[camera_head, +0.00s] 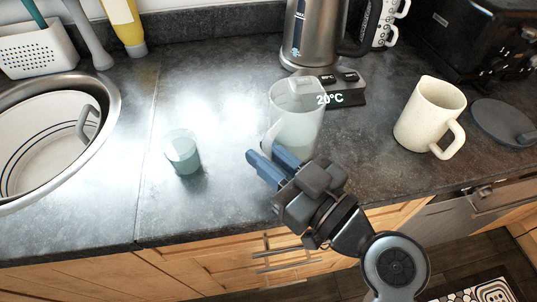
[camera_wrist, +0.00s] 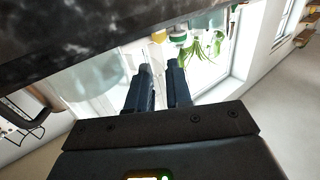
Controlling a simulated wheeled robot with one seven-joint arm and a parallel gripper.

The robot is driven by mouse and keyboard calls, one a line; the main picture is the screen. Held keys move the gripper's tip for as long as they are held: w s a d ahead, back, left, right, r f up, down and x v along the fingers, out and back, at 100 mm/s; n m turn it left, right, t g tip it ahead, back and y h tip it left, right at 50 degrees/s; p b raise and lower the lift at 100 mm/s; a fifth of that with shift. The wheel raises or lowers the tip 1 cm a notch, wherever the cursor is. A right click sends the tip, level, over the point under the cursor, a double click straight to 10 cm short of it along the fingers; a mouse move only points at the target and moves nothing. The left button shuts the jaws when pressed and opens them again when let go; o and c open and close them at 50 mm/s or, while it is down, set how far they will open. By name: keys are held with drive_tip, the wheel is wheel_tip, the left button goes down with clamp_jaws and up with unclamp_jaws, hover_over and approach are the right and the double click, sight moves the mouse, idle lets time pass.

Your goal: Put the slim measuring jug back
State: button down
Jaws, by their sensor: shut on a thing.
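The slim measuring jug (camera_head: 297,108) is tall, clear and pale, and stands near upright over the counter's middle, in front of the kettle. My gripper (camera_head: 268,166) reaches up from the front edge, with its blue fingers at the jug's lower front left side. It is shut on the jug, though the exact grip spot is hard to see. In the wrist view the jug is a blurred, see-through shape (camera_wrist: 95,78) left of my fingers (camera_wrist: 160,80). I cannot tell whether its base touches the counter.
A small teal glass (camera_head: 183,152) stands to the left. A steel kettle (camera_head: 312,35) and its base with a "20°C" display (camera_head: 345,88) are behind. A cream mug (camera_head: 428,115) and a dark lid (camera_head: 500,122) are right. The sink (camera_head: 105,135) is far left. Counter between sink and glass is clear.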

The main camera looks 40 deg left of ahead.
drive_tip(key=shift+f+b, duration=0.6)
drive_tip(key=shift+b, duration=0.15)
drive_tip(key=c, duration=1)
unclamp_jaws()
drive_tip(key=shift+o, duration=0.2)
drive_tip(key=shift+f, duration=0.1)
drive_tip(key=d, duration=0.2)
drive_tip(key=d+b, duration=0.1)
drive_tip(key=d, duration=0.3)
drive_tip(key=shift+s+d+b, duration=0.25)
drive_tip(key=shift+s+b, duration=0.05)
drive_tip(key=shift+s, duration=0.1)
drive_tip(key=shift+s+d, duration=0.1)
drive_tip(key=shift+d, duration=0.5)
